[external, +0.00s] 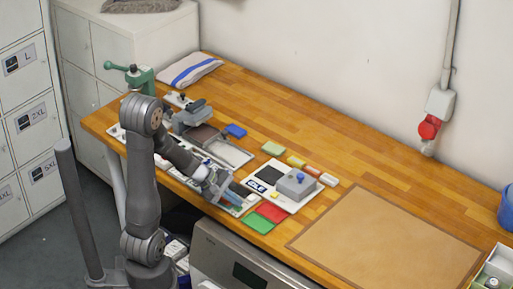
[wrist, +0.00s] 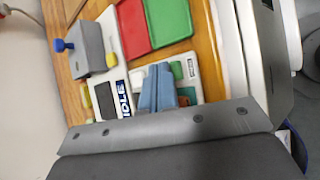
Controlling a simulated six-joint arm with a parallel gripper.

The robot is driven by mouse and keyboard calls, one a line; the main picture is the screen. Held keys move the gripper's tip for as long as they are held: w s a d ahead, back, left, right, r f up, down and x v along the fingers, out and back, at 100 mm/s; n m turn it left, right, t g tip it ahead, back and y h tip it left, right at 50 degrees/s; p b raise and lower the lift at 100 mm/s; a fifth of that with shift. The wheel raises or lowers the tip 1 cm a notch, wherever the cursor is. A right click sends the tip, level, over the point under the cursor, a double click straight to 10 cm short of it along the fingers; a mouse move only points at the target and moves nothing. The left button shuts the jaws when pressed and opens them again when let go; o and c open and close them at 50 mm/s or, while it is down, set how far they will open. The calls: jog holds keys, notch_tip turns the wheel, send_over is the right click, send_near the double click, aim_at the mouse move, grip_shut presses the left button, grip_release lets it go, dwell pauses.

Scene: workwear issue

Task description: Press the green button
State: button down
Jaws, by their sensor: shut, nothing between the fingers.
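My gripper (external: 217,190) is shut and empty, its blue fingers pointing down over the front part of the bench. In the wrist view the closed fingers (wrist: 157,88) are over a white panel (wrist: 191,62) with a small label. Green parts (wrist: 177,70) show right beside the fingers on this panel and are partly hidden by them; they look like a green button, but its full shape does not show. I cannot tell whether the fingertips touch it. In the external view my gripper hides most of this spot.
A flat green card (external: 257,223) and a red card (external: 271,212) lie right of my gripper. Behind them, a white plate bears a grey box (external: 296,184) with a blue knob. A brown mat (external: 390,240) lies bare at the right. A green vise (external: 139,78) stands at the far left.

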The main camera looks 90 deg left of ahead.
aim_at(235, 206)
jog(key=shift+f, duration=0.3)
jog(key=shift+r, duration=0.15)
dwell(0.4)
jog(key=shift+r, duration=0.75)
jog(key=shift+r, duration=2.5)
jog(key=shift+f, duration=0.1)
jog(key=shift+r, duration=2)
